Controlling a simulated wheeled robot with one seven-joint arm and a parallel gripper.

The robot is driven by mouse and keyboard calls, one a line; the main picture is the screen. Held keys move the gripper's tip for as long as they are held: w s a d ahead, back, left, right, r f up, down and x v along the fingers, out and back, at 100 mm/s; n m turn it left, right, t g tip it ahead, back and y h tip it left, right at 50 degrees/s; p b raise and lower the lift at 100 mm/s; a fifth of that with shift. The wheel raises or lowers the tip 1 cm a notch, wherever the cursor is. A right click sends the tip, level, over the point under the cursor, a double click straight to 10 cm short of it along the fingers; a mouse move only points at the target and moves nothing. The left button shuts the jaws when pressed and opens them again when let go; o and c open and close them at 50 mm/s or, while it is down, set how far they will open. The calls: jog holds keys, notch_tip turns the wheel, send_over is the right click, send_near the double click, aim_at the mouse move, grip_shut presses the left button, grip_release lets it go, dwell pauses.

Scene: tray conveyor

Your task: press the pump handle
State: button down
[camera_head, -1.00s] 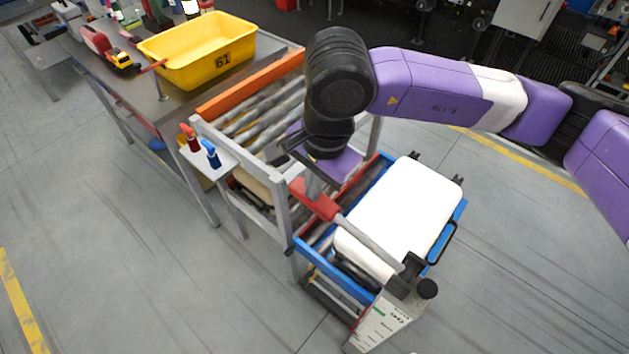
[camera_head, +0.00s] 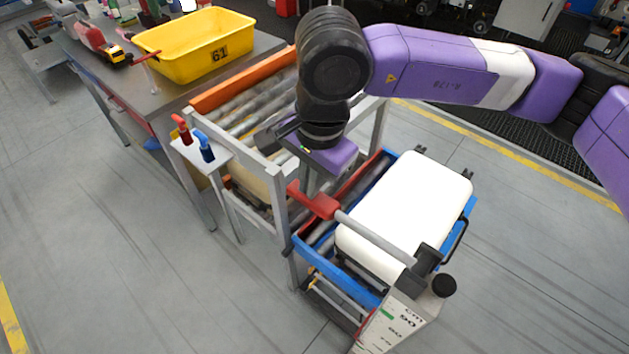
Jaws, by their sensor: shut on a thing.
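The pump handle (camera_head: 374,236) is a grey lever with a red grip at its left end. It slants down to the right to a dark pivot on top of a grey-white pump body (camera_head: 396,324) with a black cap. My gripper (camera_head: 311,186) points down from above and is shut on the red grip. My purple gripper body hides part of the fingers. The lever runs just in front of a white case or tray.
The white case (camera_head: 408,217) lies on a blue-sided roller cart (camera_head: 338,284) beside the handle. A conveyor frame with an orange rail (camera_head: 238,84) stands behind. A stand holds red and blue levers (camera_head: 206,148). A yellow bin (camera_head: 200,45) sits on the table. The floor at left is clear.

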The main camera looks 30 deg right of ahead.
aim_at(310, 205)
jog(key=shift+g, duration=0.6)
jog(key=f+b, duration=0.4)
jog(key=shift+w+f, duration=0.2)
jog(key=shift+f, duration=0.15)
jog(key=f+b, duration=0.1)
jog(key=b, duration=0.2)
jog(key=shift+s+a+f, duration=0.1)
jog(key=shift+s+f, duration=0.15)
jog(key=shift+f, duration=0.15)
jog(key=w+a+r, duration=0.1)
jog(key=w+r, duration=0.3)
jog(key=r, duration=1.1)
jog(key=shift+p, duration=0.45)
